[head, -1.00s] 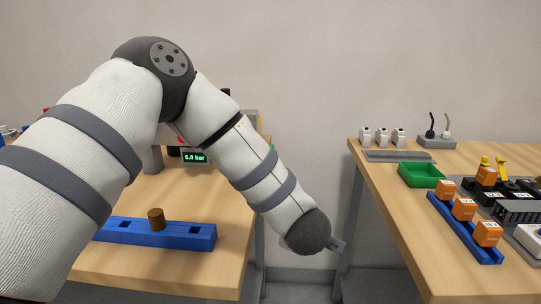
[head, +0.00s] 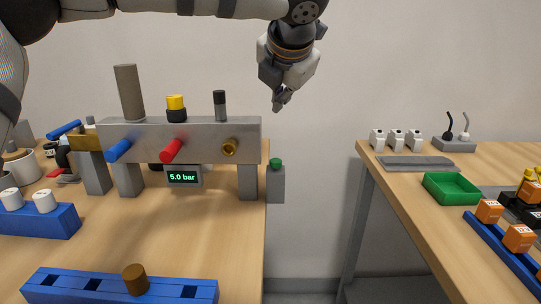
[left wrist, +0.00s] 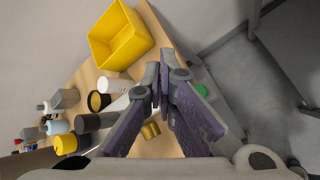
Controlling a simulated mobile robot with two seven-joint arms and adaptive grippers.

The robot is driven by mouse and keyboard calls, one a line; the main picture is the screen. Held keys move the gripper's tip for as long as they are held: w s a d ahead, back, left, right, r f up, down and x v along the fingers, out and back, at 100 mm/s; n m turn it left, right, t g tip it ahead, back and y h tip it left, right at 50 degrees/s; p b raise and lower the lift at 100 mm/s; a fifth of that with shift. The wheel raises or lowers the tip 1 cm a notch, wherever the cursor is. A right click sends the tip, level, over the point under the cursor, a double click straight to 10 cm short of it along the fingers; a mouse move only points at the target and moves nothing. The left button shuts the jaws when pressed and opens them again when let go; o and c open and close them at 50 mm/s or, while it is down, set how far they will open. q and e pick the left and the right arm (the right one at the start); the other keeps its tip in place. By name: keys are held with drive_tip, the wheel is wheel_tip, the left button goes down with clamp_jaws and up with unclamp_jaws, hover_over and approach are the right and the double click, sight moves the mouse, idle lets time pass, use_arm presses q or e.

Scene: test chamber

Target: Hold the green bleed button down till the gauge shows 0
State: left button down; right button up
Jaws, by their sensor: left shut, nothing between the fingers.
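The green bleed button (head: 276,163) sits on top of a small grey box (head: 276,185) at the right edge of the left table. It also shows in the left wrist view as a green spot (left wrist: 201,90), just right of the fingers. The gauge (head: 183,177) reads 5.0 bar and hangs under the grey manifold block (head: 190,141). My left gripper (head: 279,104) is shut and empty, pointing down above the button and clear of it. Its closed fingertips show in the left wrist view (left wrist: 160,75). My right gripper is not in view.
The manifold carries a blue handle (head: 118,151), a red handle (head: 171,150) and a brass fitting (head: 229,147), with upright parts on top. A yellow bin (left wrist: 120,37) shows in the left wrist view. A gap separates the left table from the right table (head: 415,205).

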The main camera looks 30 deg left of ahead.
sight(280, 161)
use_arm(q)
drive_tip(key=shift+s+d, duration=0.15)
drive_tip(key=shift+d, duration=0.05)
drive_tip(key=shift+f, duration=4.45)
drive_tip(key=shift+a+f, duration=0.1)
drive_tip(key=shift+f, duration=0.3)
drive_tip(key=shift+f, duration=0.65)
idle(1.0)
drive_tip(key=shift+r, duration=1.05)
drive_tip(key=shift+r, duration=2.55)
